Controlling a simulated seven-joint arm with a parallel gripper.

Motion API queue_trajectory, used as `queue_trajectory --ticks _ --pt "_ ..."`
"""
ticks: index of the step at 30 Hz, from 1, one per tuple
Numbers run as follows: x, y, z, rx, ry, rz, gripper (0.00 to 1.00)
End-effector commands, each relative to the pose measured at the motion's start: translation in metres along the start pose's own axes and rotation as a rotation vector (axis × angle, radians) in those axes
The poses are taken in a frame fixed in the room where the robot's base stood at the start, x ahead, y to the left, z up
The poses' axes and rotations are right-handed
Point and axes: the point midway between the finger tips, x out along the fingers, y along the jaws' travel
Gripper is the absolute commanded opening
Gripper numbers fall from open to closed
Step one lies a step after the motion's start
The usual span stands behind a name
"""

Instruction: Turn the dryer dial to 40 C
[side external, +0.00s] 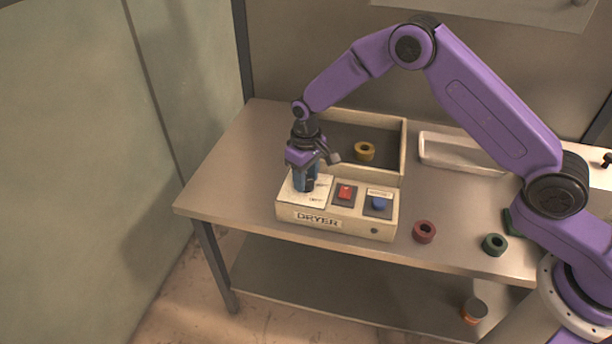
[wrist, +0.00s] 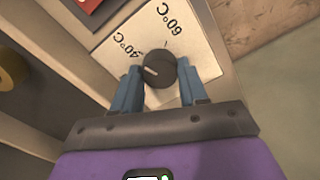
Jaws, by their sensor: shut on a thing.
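The dryer (side external: 383,230) is a cream control box at the table's front, labelled DRYER. Its black round dial (wrist: 159,72) sits on a white plate (wrist: 203,60) marked 40°C and 60°C. The dial's pale pointer line points to the left and slightly up in the wrist view, near the 40°C side; I cannot tell if it lines up exactly. My gripper (side external: 309,184) points down over the dryer's left end, its blue fingers (wrist: 160,80) on either side of the dial, shut on it. In the side view the fingers hide the dial.
A red button (side external: 344,192) and a blue knob (side external: 379,203) sit right of the dial. Behind is an open bin with a yellow ring (side external: 365,151). A red ring (side external: 424,232), a green ring (side external: 494,244) and a white tray (side external: 458,152) lie right. The table's left is clear.

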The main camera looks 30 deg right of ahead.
Motion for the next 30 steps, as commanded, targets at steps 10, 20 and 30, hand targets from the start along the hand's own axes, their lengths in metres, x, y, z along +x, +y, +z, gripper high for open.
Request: queue_trajectory --ticks 10,20,30 --pt "0.000 0.000 0.000 -0.001 0.000 0.000 0.68" --pt "-0.026 0.000 -0.001 -0.001 0.003 0.000 0.68" --pt "-0.098 0.000 -0.001 -0.001 0.005 0.000 0.68"
